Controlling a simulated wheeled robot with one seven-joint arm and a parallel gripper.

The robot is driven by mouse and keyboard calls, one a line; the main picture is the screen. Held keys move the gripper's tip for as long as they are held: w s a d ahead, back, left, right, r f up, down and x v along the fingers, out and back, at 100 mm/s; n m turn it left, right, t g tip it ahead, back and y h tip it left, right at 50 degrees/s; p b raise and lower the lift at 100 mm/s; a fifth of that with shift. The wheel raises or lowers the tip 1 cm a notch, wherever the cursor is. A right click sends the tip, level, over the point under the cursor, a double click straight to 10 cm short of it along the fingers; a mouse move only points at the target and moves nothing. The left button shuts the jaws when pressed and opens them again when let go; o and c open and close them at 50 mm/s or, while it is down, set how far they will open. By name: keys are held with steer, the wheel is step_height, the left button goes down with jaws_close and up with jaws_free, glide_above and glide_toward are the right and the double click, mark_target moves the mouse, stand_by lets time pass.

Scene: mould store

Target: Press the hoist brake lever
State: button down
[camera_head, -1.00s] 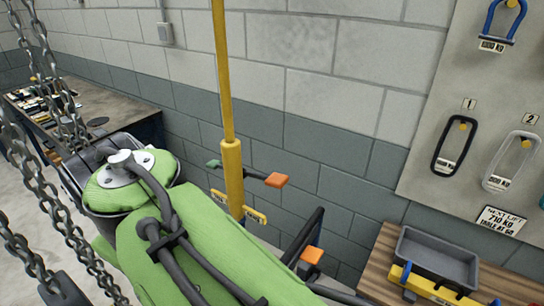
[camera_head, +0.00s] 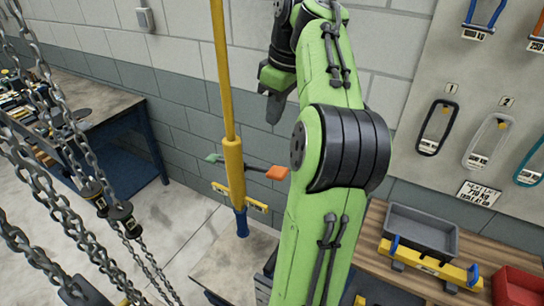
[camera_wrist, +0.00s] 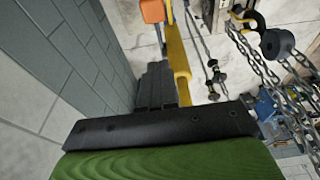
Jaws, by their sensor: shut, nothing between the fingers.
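A yellow post (camera_head: 233,160) stands near the wall. It carries a lever with a green tip (camera_head: 214,158) on the left and a lever with an orange tip (camera_head: 277,172) on the right. Yellow label plates (camera_head: 257,206) sit below them; their text is too small to read, so I cannot tell which lever is the brake. My gripper (camera_head: 274,118) is shut and empty, above the orange tip and apart from it. In the wrist view, my fingers (camera_wrist: 157,70) point towards the post (camera_wrist: 178,58), with an orange block (camera_wrist: 152,11) at the top edge.
Hanging chains (camera_head: 70,140) fill the left side. A workbench (camera_head: 95,105) stands at the back left. On the right are a wooden bench (camera_head: 365,240) with a grey tray (camera_head: 420,232), a red bin (camera_head: 517,288) and a board (camera_head: 405,150) of shackles. The block wall is close behind the post.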

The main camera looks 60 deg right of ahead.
steer(key=b, duration=0.3)
glide_toward(267, 170)
steer(key=x, duration=0.5)
steer(key=shift+w+f, duration=0.1)
steer(key=shift+w, duration=0.2)
steer(key=shift+s+f, duration=0.1)
steer(key=shift+f, duration=0.4)
